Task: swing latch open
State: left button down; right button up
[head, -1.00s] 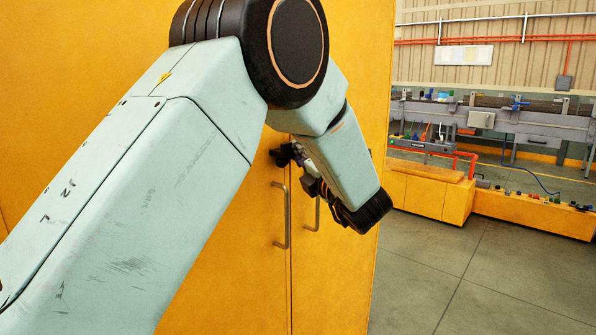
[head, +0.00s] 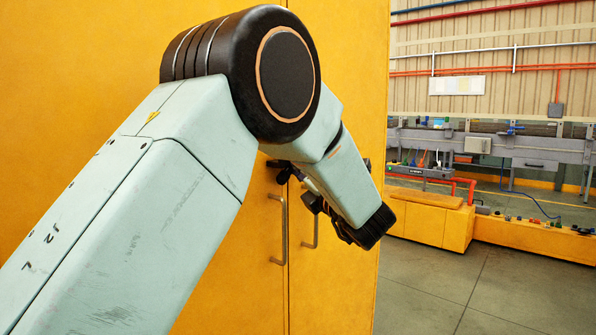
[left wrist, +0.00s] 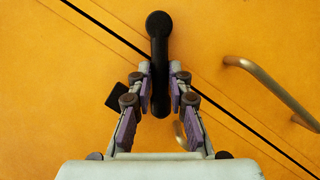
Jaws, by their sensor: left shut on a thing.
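The latch is a black lever with a round end (left wrist: 158,24), on the front of the yellow cabinet, across the dark seam between its doors. In the left wrist view it points nearly straight up and down the picture. My left gripper (left wrist: 160,72) is shut on the latch, with a fingertip on each side of its shaft. In the head view my left gripper (head: 312,200) is mostly hidden behind my forearm, and only a dark part of the latch (head: 284,172) shows. My right gripper is not in view.
The yellow cabinet (head: 230,300) has two grey bar handles (head: 284,232) below the latch, close to my gripper. A handle also shows at the right of the left wrist view (left wrist: 270,85). Open grey floor (head: 480,290) lies to the right, with low yellow boxes (head: 430,222) beyond.

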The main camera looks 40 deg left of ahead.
pick_arm(q)
jog(key=shift+f, duration=0.1)
jog(key=c, duration=1.2)
grip_release()
jog(key=s+d+r+m+h+p, duration=0.4)
jog(key=d+m+p, duration=0.3)
jog(key=p, duration=1.1)
jog(key=s+d+f+m+h+b, duration=0.1)
jog(key=f+m, duration=0.4)
jog(key=f, duration=0.6)
jog(key=s+d+f+m+h+b, duration=0.1)
jog(key=s+f+m+h+b, duration=0.2)
jog(key=f+m+b, duration=0.3)
jog(key=s+d+f+m+t+h+b, duration=0.1)
jog(key=f+m, duration=0.4)
jog(key=f, duration=1.2)
jog(key=shift+s+h+b, duration=0.7)
jog(key=shift+h+b, duration=0.4)
jog(key=shift+b, duration=0.05)
